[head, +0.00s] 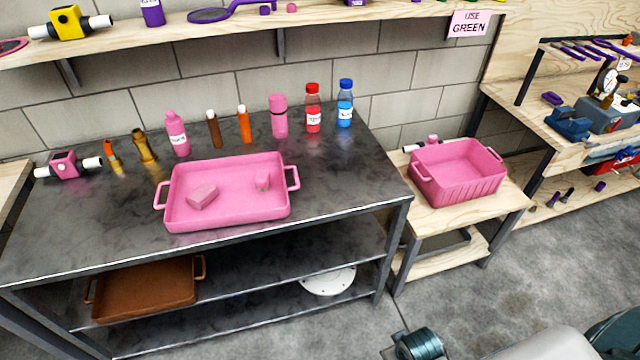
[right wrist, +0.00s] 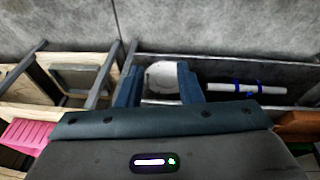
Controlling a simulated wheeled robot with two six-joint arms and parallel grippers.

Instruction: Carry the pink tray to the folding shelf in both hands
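The pink tray (head: 240,215) sits flat on the dark metal workbench, near its front edge, with a handle at each short end. A pink block (head: 202,196) and a small pink piece (head: 262,181) lie in it. A low two-level wooden stand (head: 508,194) is right of the bench; I cannot tell whether it is the folding shelf. My right gripper (right wrist: 160,82) shows in the right wrist view with its two blue fingers wide apart and nothing between them. It is away from the tray. My left gripper is in neither view.
Several bottles and tubes, such as the red bottle (head: 313,108), stand behind the tray on the bench (head: 345,175). A pink ribbed bin (head: 460,187) occupies the wooden stand. A brown tray (head: 145,290) and a white disc (head: 328,280) are below.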

